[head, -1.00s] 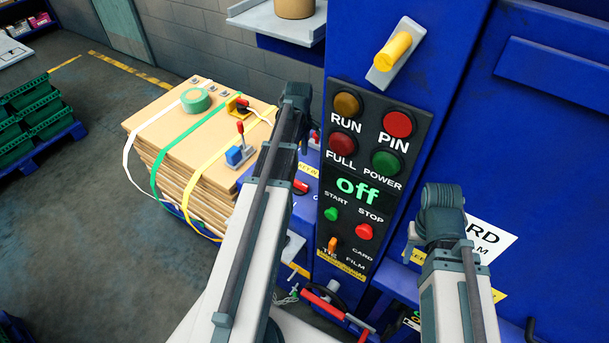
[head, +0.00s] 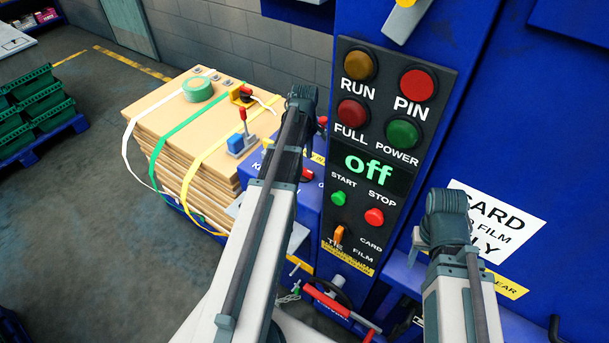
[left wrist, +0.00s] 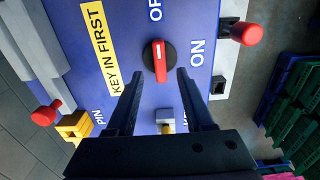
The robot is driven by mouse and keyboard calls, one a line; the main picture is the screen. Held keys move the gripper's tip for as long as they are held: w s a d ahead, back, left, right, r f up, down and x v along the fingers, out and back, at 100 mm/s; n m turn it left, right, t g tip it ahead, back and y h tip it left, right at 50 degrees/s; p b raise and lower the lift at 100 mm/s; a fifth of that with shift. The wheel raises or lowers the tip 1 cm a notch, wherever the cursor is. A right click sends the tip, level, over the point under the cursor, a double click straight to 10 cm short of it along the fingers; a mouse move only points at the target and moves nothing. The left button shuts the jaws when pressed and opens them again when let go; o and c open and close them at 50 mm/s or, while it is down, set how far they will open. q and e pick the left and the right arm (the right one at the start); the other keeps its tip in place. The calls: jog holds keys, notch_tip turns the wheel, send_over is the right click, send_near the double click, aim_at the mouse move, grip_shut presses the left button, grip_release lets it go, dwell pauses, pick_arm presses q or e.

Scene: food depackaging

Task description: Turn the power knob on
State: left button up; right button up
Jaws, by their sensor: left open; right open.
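The red power knob (left wrist: 160,62) sits on a round black base on a blue box face (left wrist: 135,45), between printed OFF and ON labels. Its long grip lies upright in the left wrist view, its white mark towards OFF. My left gripper (left wrist: 160,74) is open, its fingers to either side of the knob's lower part; I cannot tell if they touch it. In the head view a bit of red on the box (head: 307,175) shows behind my left arm, and my left fingers are hidden. The panel display (head: 369,168) reads "off". My right arm shows, but its gripper does not.
A black panel (head: 345,210) carries several coloured buttons. Red-handled parts (left wrist: 247,34) and (left wrist: 46,113) stick out beside the blue box. A yellow part (left wrist: 74,126) is near the left one. A strapped cardboard stack (head: 165,125) stands left of my left arm.

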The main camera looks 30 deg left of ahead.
aim_at(304, 169)
pick_arm(q)
notch_tip(304, 169, down, 5)
jog(key=b, duration=0.4)
jog(key=shift+f, duration=0.1)
grip_shut()
